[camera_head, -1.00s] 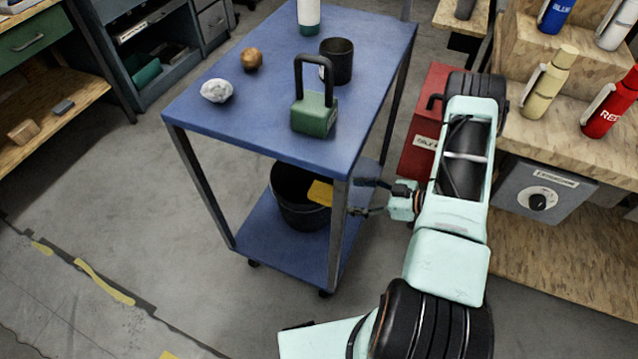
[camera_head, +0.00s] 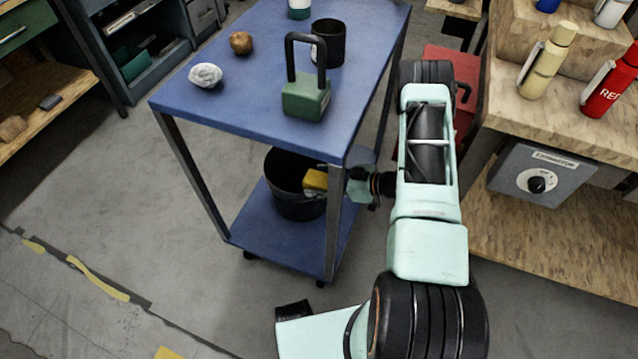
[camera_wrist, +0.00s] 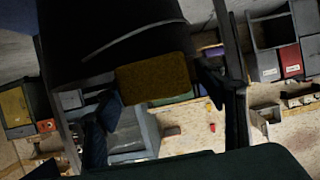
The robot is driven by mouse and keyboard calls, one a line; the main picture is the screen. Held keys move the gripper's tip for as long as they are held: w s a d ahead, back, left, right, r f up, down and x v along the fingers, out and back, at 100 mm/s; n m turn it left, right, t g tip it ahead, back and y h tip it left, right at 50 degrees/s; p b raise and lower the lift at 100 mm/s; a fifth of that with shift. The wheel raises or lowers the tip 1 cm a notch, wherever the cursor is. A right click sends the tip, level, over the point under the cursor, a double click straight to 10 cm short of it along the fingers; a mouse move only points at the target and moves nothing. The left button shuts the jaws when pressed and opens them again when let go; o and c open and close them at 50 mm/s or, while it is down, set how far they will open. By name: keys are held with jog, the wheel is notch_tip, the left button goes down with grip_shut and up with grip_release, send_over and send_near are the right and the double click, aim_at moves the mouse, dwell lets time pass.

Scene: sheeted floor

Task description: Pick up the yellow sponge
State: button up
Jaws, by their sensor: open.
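The yellow sponge (camera_head: 315,181) is at the right rim of a black bucket (camera_head: 283,196) on the lower shelf of the blue cart. In the wrist view the sponge (camera_wrist: 154,80) appears as a dark yellow block against the black bucket (camera_wrist: 85,45). My gripper (camera_head: 330,187) reaches in from the right, at the cart's front right leg, close to the sponge. In the wrist view my gripper (camera_wrist: 160,92) is open, with one finger on each side of the sponge. I cannot tell whether either finger touches it. The cart leg hides part of my gripper in the head view.
The blue cart's top (camera_head: 245,75) overhangs the shelf, and its front right leg (camera_head: 334,225) stands beside my gripper. A green weight-like block (camera_head: 306,98) and a black cup (camera_head: 329,43) stand on top. A red box (camera_head: 465,75) and wooden bench (camera_head: 545,125) are at right.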

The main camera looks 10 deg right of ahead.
aim_at(319, 178)
jog(key=c, duration=1.3)
jog(key=shift+r, duration=0.5)
jog(key=shift+c, duration=0.2)
notch_tip(319, 178, up, 2)
jog(key=shift+r+p, duration=0.15)
jog(key=shift+p, duration=0.45)
jog(key=s+r, duration=0.1)
jog(key=s+d+r+p, duration=0.1)
jog(key=r, duration=0.1)
jog(key=s+r+p, duration=0.1)
jog(key=s+r, duration=0.1)
jog(key=shift+d+r, duration=0.25)
jog(key=shift+d, duration=0.1)
jog(key=s+d+r+p, duration=0.1)
jog(key=s+d+r, duration=0.2)
jog(key=s, duration=0.6)
jog(key=shift+d+r+p, duration=0.15)
jog(key=shift+r+p, duration=0.25)
jog(key=shift+r, duration=0.2)
